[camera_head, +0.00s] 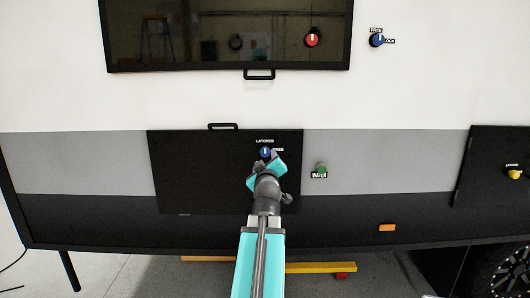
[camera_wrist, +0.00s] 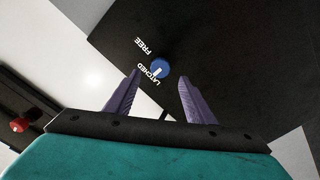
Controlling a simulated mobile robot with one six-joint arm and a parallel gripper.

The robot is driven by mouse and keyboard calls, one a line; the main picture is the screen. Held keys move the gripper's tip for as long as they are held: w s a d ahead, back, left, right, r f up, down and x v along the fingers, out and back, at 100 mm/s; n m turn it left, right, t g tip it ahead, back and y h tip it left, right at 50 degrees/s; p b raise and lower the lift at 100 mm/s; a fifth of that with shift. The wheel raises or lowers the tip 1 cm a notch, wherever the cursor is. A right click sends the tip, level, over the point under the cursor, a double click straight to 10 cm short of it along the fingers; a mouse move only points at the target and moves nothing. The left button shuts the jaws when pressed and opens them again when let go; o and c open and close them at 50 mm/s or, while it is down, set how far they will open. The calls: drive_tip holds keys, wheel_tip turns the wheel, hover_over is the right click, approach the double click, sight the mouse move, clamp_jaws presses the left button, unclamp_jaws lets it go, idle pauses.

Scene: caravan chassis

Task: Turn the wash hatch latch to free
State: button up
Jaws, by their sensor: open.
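The wash hatch (camera_head: 190,165) is a black panel low on the caravan wall, with a handle at its top edge. Its latch is a small blue knob (camera_head: 265,152) with a white pointer line, between the labels LATCHED and FREE. The pointer stands toward LATCHED. The wrist view shows the same blue knob (camera_wrist: 159,67) just beyond and between my fingertips, with the pointer toward LATCHED. My gripper (camera_wrist: 157,78) is open, its two purple fingers apart with nothing between them. In the head view my arm covers part of the hatch below the knob, and the fingers are mostly hidden.
A green knob (camera_head: 321,167) labelled WATER sits right of the hatch. Another blue knob (camera_head: 377,40) and a red knob (camera_head: 312,39) are higher up. A yellow knob (camera_head: 514,174) is on a black panel at the far right. The wall around the hatch is flat.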

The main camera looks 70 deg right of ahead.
sight(265, 153)
drive_tip(key=shift+p+x, duration=0.85)
drive_tip(key=shift+x, duration=2.3)
drive_tip(key=c, duration=1.1)
drive_tip(key=shift+o, duration=0.2)
